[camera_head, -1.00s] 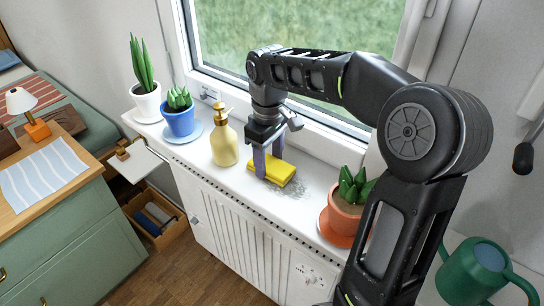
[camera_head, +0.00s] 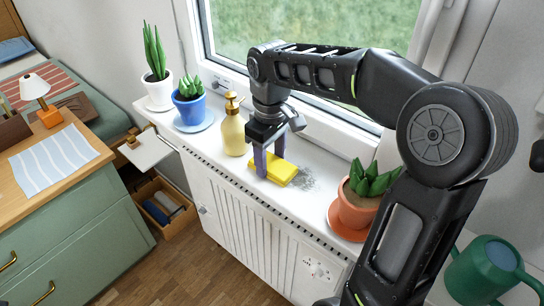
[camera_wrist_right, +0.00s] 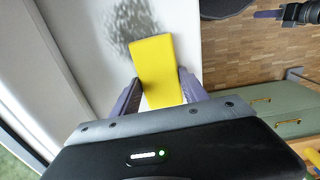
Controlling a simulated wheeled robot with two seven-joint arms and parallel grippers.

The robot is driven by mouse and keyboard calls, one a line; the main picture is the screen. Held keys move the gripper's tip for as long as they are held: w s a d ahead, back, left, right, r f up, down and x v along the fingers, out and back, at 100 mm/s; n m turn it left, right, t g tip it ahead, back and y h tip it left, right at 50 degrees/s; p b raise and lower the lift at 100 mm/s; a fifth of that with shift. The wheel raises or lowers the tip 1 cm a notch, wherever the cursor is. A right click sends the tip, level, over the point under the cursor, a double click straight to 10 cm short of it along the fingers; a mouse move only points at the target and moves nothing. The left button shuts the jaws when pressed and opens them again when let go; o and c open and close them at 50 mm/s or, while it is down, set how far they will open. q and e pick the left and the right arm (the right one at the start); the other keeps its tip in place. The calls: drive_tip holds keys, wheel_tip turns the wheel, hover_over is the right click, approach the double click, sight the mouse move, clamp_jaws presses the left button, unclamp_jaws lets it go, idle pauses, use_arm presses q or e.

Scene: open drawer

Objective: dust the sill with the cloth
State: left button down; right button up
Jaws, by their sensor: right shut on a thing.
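The yellow cloth (camera_head: 283,173), a flat block shape, is on the white window sill (camera_head: 222,168). My right gripper (camera_head: 268,162) is shut on it, with a purple finger on each side. The cloth also fills the space between the fingers in the right wrist view (camera_wrist_right: 155,70). A grey speckled dust patch (camera_head: 306,179) lies on the sill just right of the cloth; in the wrist view it shows beyond the cloth's far end (camera_wrist_right: 130,25). What looks like my left gripper (camera_wrist_right: 285,14) shows small at the wrist view's top right; its jaws are unclear.
A yellow pump bottle (camera_head: 233,133) stands close left of the gripper. Further left are a blue pot (camera_head: 190,110) and a white pot (camera_head: 158,92). A terracotta pot (camera_head: 354,210) stands right of the dust. A green watering can (camera_head: 482,270) is at lower right.

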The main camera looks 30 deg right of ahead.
sight(273, 173)
drive_tip(key=shift+a+f, duration=0.1)
drive_tip(key=shift+s+a, duration=0.25)
drive_tip(key=shift+a, duration=0.55)
drive_tip(key=shift+s+a, duration=0.2)
drive_tip(key=shift+a, duration=0.55)
drive_tip(key=shift+s+d+b, duration=0.2)
drive_tip(key=shift+s+b, duration=0.05)
drive_tip(key=shift+s, duration=0.35)
drive_tip(key=shift+s+d+b, duration=0.15)
drive_tip(key=shift+s+b, duration=0.05)
drive_tip(key=shift+s, duration=0.35)
drive_tip(key=shift+f, duration=0.1)
drive_tip(key=shift+w+d+p, duration=0.1)
drive_tip(key=shift+d+p, duration=0.2)
drive_tip(key=shift+d, duration=0.3)
drive_tip(key=shift+w+d+p, duration=0.15)
drive_tip(key=shift+d, duration=0.4)
drive_tip(key=shift+w+d+p, duration=0.15)
drive_tip(key=shift+d, duration=0.35)
